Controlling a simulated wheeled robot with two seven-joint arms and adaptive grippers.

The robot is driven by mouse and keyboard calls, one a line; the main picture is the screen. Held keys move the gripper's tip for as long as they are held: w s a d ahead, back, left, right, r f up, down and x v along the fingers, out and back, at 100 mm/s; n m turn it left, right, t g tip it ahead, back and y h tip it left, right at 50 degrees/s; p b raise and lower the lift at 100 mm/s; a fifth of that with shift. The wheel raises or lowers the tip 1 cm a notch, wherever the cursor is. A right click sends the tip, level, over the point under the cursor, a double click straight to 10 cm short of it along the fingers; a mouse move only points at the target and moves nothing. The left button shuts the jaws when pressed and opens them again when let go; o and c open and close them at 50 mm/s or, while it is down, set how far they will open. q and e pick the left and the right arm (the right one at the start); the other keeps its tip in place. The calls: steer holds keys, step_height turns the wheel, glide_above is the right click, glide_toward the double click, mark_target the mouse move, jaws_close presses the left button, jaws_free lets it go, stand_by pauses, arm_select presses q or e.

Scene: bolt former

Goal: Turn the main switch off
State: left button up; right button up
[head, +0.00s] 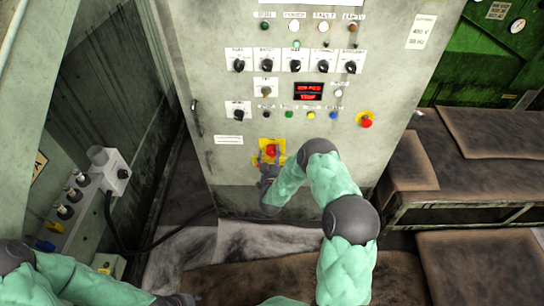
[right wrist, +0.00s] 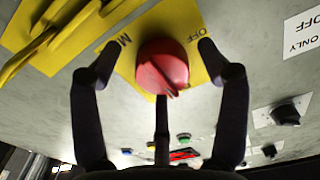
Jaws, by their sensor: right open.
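The main switch is a red rotary knob (head: 271,151) on a yellow plate (head: 264,143) low on the grey cabinet front. In the right wrist view the red knob (right wrist: 162,66) has a dark slot, and the yellow plate (right wrist: 125,62) shows the letters OFF at its right. My right gripper (head: 268,161) is at the switch; in the right wrist view the open gripper (right wrist: 156,52) has a finger on each side of the knob, with visible gaps. A third dark part is below the knob. My left gripper (head: 182,299) is barely visible at the bottom edge.
Above the switch are several black selector knobs, coloured buttons and a red display (head: 308,91). A red emergency button (head: 366,120) is to the right. Yellow bars (right wrist: 55,35) lie left of the knob. A grey socket box (head: 112,172) is on the left wall.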

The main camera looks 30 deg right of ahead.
steer(key=shift+w+d, duration=0.15)
steer(key=shift+w, duration=0.1)
steer(key=c, duration=1.2)
steer(key=shift+o, duration=0.2)
